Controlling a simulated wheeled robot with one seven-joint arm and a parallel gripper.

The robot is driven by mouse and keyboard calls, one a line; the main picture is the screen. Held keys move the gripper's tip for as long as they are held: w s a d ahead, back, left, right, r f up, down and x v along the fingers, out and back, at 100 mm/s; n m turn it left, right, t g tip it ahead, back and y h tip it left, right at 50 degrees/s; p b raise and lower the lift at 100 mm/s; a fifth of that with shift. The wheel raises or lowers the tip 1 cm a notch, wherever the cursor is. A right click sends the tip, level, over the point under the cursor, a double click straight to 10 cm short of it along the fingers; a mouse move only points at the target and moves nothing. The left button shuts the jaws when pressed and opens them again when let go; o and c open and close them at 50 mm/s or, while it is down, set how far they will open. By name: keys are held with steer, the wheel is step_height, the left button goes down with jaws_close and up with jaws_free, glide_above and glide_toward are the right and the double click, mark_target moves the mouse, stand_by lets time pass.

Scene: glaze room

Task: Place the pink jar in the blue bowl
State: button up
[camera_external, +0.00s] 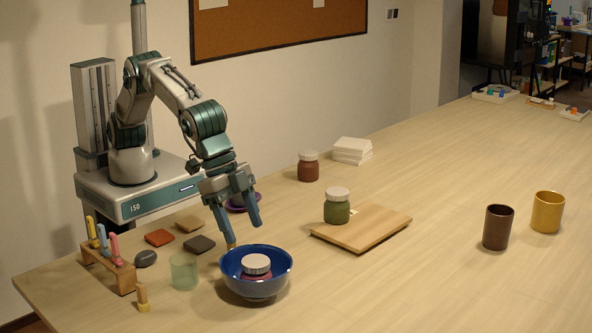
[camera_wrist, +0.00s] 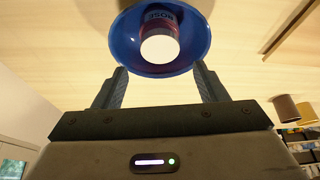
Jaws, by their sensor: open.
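The pink jar (camera_external: 257,276) with a white lid sits inside the blue bowl (camera_external: 230,262) near the front of the table. In the wrist view the jar's white lid (camera_wrist: 159,49) shows inside the bowl (camera_wrist: 127,50), with part of its label visible. The jar's lower part is hidden by the bowl's wall in the external view. My gripper (camera_external: 244,236) is open and empty, above and behind the bowl, apart from the jar. In the wrist view its two fingers (camera_wrist: 162,78) are spread wide on either side.
A green jar (camera_external: 337,211) stands on a wooden board (camera_external: 375,228) to the right. A brown-red jar (camera_external: 308,170) and a purple dish (camera_external: 240,203) are behind. A glass cup (camera_external: 184,273) and a tool rack (camera_external: 110,268) stand left.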

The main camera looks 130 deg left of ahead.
steer(key=s+a+r, duration=0.6)
steer(key=s, duration=0.4)
steer(key=s+a+r, duration=0.6)
steer(key=s, duration=0.5)
steer(key=s+a+f, duration=0.1)
steer(key=s+f, duration=0.1)
steer(key=s, duration=0.7)
steer(key=s+a+f+m, duration=0.1)
steer(key=s+a+f, duration=0.1)
steer(key=s, duration=0.7)
steer(key=s+a+f+g, duration=0.1)
steer(key=s+a+f, duration=0.1)
steer(key=s, duration=0.7)
steer(key=shift+f+m+h, duration=0.4)
steer(key=shift+f, duration=0.25)
steer(key=shift+w, duration=0.1)
